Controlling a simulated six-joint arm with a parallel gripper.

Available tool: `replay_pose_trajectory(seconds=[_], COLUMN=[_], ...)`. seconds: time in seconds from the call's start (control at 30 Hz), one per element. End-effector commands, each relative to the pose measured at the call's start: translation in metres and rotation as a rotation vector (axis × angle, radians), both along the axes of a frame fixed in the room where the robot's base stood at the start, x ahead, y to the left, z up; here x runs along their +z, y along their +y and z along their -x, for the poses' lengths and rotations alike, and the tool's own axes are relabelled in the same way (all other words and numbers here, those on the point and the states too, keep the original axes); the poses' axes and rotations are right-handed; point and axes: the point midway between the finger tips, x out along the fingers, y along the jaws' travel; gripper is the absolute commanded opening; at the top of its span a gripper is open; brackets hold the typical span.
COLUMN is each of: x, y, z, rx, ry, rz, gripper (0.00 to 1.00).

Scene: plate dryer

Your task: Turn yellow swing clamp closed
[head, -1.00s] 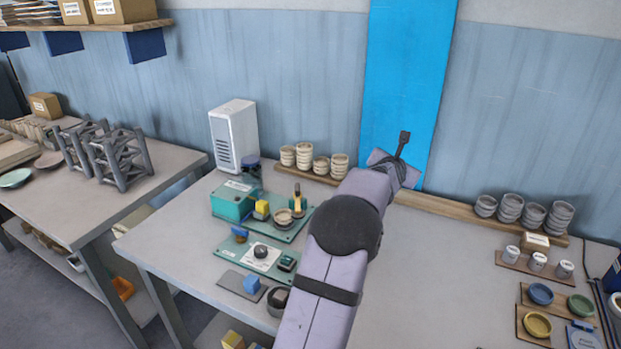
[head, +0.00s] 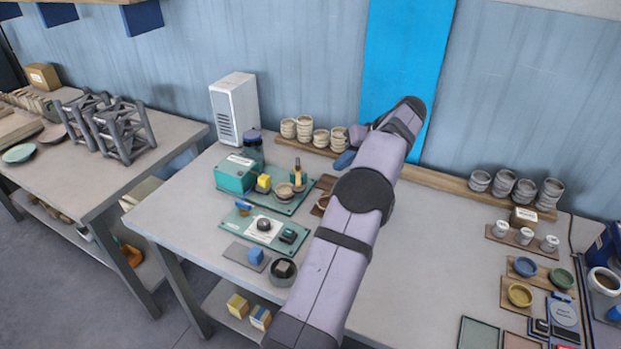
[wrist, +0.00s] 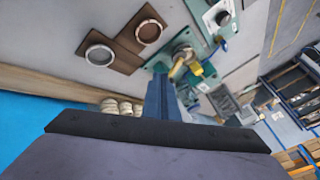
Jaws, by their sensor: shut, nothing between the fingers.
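The green fixture plate (head: 290,207) carries a teal box (head: 236,173), a yellow block (head: 264,182), a small beige cup (head: 284,190) and an upright yellow part with a dark top (head: 297,176). I cannot tell for sure which yellow part is the swing clamp, or its angle. The wrist view shows a yellow part (wrist: 196,69) beside a tan rounded part, beyond my fingertips. My gripper (wrist: 160,80) is shut and empty, pointing toward this fixture. In the head view my gripper (head: 345,159) is right of and behind the fixture, apart from it.
A lower green panel with a black knob (head: 264,224) and a grey bowl (head: 284,271) sit nearer the front. Stacked beige cups (head: 303,128) line the back shelf. A brown two-ring board (wrist: 126,44) lies beside the fixture. The table's right middle is clear.

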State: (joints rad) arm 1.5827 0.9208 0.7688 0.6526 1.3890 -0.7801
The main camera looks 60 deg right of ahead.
Motion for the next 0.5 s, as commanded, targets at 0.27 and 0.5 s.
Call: replay_pose_trajectory(seconds=[0.27,0.5], x=[-0.001,-0.015], y=[-0.001,-0.002], z=[-0.001,-0.012], rx=[-0.038,-0.036], ry=[-0.003,-0.001], rz=[-0.025,-0.027], gripper=[0.00,0.00])
